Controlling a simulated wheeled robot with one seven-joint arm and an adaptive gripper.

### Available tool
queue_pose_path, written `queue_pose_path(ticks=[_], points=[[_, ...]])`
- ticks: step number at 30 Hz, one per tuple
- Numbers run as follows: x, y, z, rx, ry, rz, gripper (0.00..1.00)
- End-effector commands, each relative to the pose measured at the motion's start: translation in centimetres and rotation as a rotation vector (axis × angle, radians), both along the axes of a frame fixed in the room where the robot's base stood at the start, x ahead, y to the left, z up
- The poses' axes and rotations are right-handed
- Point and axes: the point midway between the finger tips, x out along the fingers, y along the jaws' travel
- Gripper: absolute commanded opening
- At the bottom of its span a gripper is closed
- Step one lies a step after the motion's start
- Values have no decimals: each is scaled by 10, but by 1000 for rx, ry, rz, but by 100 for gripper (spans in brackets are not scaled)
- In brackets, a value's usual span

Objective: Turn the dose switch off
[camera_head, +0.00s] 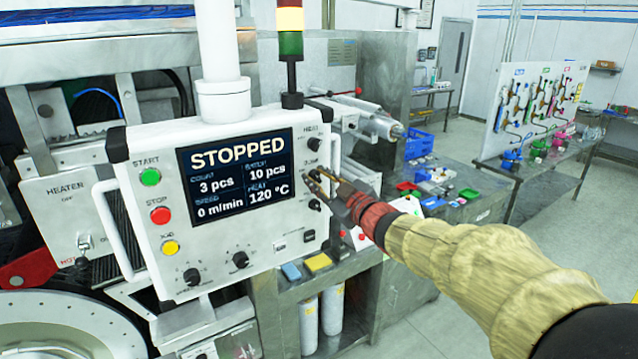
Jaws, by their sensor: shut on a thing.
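The white control panel (225,255) stands at the left with its screen (238,175) reading STOPPED, 3 pcs, 10 pcs, 0 m/min and 120 °C. A column of small black switches runs down its right edge, with an upper one (314,144) and a lower one (315,206) in view. My gripper (316,182) reaches in from the right and is shut on the middle black switch of this column. The fingers hide most of that switch, so its position cannot be told. The small labels there are too blurred to tell which is the dose switch.
Green START (150,177), red STOP (160,215) and yellow (170,247) buttons sit left of the screen. Two black knobs (240,260) are below. White handles (118,232) flank the panel. A signal tower (290,45) rises behind. A workbench (470,212) stands to the right.

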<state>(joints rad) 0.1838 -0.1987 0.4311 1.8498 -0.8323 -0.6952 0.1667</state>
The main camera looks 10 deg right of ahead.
Motion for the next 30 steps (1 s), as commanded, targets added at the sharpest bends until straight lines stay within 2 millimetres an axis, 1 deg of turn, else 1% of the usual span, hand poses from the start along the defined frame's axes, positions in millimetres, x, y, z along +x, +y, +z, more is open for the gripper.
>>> queue_pose_path(ticks=[11,12,21,30], points=[[0,0,0,-5,-1,1,0],[0,0,0,-5,-1,1,24],[0,0,0,-5,-1,1,41],[-1,0,0,-5,-2,0,41]])
